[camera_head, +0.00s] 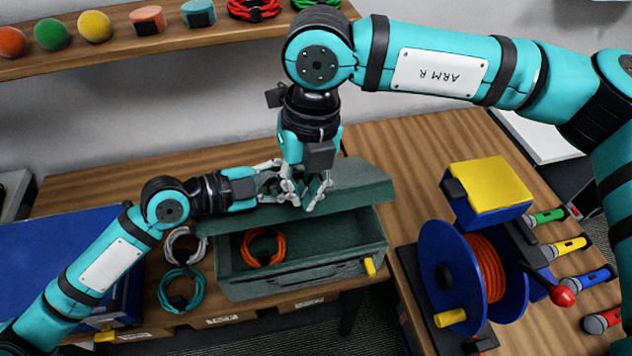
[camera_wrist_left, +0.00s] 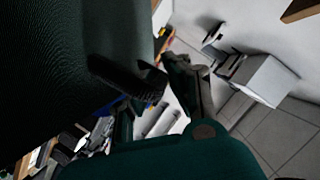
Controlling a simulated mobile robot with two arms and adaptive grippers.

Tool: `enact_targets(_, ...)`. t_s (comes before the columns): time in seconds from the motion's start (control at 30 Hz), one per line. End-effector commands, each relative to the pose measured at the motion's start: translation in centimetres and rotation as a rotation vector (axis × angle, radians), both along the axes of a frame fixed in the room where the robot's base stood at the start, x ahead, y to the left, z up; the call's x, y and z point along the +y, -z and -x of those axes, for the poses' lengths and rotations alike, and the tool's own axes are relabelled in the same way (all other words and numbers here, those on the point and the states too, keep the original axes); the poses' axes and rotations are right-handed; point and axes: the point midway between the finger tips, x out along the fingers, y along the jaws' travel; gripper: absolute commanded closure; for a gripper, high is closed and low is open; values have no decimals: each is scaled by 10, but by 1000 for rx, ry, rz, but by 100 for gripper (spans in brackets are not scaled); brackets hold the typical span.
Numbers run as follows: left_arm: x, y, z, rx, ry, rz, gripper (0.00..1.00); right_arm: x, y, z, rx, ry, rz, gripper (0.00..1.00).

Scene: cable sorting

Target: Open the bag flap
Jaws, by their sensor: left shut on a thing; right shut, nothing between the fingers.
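The dark green bag (camera_head: 300,290) stands on the wooden table, with an orange cable coil (camera_head: 263,247) inside. Its flap (camera_head: 355,183) is at the back, lifted off the opening, so the inside shows. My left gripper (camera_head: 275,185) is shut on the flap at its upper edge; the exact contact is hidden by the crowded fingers. In the left wrist view, dark green fabric of the flap (camera_wrist_left: 70,60) fills the upper left, beside the gripper fingers (camera_wrist_left: 165,85). My right gripper (camera_head: 310,192) is shut and empty, close beside the left one, pointing down at the flap.
A white cable (camera_head: 185,246) and a teal cable (camera_head: 181,290) lie left of the bag. A blue reel with orange cable (camera_head: 485,280), a yellow-topped box (camera_head: 490,185) and several microphones (camera_head: 570,245) are at right. A shelf (camera_head: 120,48) with balls runs above.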

Motion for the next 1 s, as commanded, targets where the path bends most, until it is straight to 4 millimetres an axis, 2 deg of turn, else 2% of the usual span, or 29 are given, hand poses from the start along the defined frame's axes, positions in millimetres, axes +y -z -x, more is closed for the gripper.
enact_targets(0.1, 1, 2, -1, 2, -3, -5, 100, -20, -20, -15, -63, 89, 74, 100)
enact_targets(0.23, 1, 2, -1, 2, -3, -5, 100, -29, -21, -20, -84, 129, 105, 100)
enact_targets(0.37, 1, 2, -1, 2, -3, -5, 100, -29, -4, -20, -82, 130, 108, 100)
enact_targets(0.73, 1, 2, -1, 2, -3, -4, 100, -28, 74, -20, -80, 127, 107, 100)
enact_targets(1.0, 1, 2, -1, 2, -3, -4, 100, -18, 62, -52, -84, 129, 105, 100)
